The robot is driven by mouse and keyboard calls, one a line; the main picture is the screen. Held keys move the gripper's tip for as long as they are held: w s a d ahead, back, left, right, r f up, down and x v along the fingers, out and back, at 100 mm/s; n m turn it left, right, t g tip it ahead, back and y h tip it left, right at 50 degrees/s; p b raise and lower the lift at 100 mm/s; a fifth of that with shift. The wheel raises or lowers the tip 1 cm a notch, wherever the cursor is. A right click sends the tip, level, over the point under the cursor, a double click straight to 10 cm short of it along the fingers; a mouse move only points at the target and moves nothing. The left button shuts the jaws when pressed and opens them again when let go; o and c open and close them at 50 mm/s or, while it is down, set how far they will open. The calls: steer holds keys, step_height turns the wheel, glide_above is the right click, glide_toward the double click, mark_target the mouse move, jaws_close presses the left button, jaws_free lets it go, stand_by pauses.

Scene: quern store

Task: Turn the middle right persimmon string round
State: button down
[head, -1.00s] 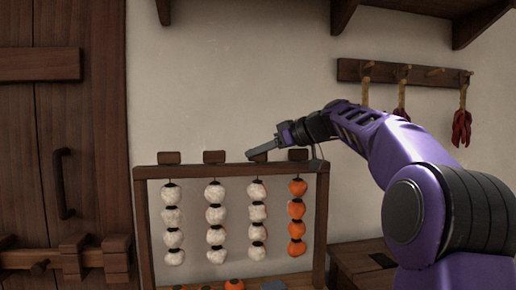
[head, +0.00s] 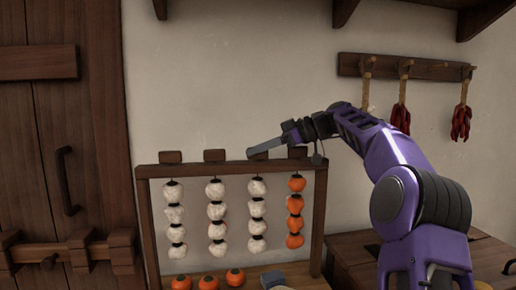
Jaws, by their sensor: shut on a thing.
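The middle right persimmon string (head: 257,217) hangs third from the left on a wooden rack and shows white, dusted fruit with dark bands. Its wooden block (head: 262,156) sits on the rack's top bar (head: 236,167). My gripper (head: 252,153) reaches in from the right and is shut on that block, partly covering it. The left (head: 174,214) and middle left (head: 215,217) strings also show white. The right string (head: 295,212) shows orange.
Orange persimmons (head: 208,281) and a grey-blue block (head: 272,280) lie below the rack. Red pepper bunches (head: 461,122) hang from a wall rail (head: 430,71) at the right. A wooden door (head: 100,120) stands at the left.

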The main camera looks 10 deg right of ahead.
steer(key=c, duration=0.8)
jaws_free()
steer(key=shift+a, duration=0.1)
steer(key=p+v, duration=0.3)
steer(key=v, duration=1.4)
steer(key=shift+p, duration=0.35)
steer(key=shift+s+r, duration=0.1)
steer(key=shift+r, duration=0.05)
